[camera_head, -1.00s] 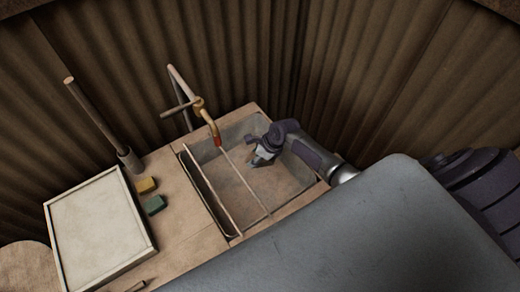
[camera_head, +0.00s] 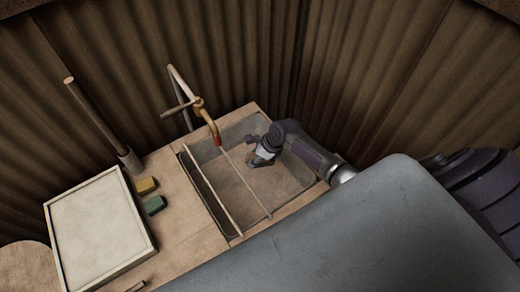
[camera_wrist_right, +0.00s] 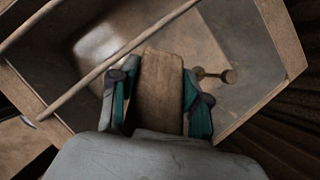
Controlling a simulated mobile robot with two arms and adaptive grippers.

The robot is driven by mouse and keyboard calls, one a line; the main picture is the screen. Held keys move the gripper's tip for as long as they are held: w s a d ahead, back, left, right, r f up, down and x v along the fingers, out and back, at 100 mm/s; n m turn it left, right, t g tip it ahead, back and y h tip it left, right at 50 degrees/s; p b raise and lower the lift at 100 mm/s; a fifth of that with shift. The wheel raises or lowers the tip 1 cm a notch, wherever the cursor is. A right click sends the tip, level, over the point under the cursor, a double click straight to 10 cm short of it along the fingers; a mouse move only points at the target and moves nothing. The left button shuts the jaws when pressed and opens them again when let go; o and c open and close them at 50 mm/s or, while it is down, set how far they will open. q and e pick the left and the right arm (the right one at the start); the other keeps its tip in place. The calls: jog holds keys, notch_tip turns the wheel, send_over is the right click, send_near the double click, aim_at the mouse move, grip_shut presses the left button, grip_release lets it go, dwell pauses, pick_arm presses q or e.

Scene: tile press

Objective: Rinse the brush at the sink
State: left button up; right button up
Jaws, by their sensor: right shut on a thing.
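The sink (camera_head: 292,178) is a grey-walled rectangular basin set into a wooden counter, with a brown floor. My right gripper (camera_head: 259,160) reaches into its back right part, below the rim. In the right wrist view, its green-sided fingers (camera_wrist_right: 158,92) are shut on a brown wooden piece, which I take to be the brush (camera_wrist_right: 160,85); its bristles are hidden. A tap (camera_head: 200,106) with a red tip hangs over the sink's back edge, left of the gripper. I cannot tell whether water runs. My left gripper is not in view.
Two thin rods (camera_head: 212,190) cross the sink. A pale framed board (camera_head: 100,228), a yellow block (camera_head: 146,185), a green block (camera_head: 154,205) and an upright pole (camera_head: 95,118) are left of the sink. Corrugated walls close off the back.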

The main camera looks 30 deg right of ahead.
jog(key=shift+r, duration=0.1)
notch_tip(320, 180, up, 2)
jog(key=p, duration=0.3)
jog(key=shift+r, duration=0.95)
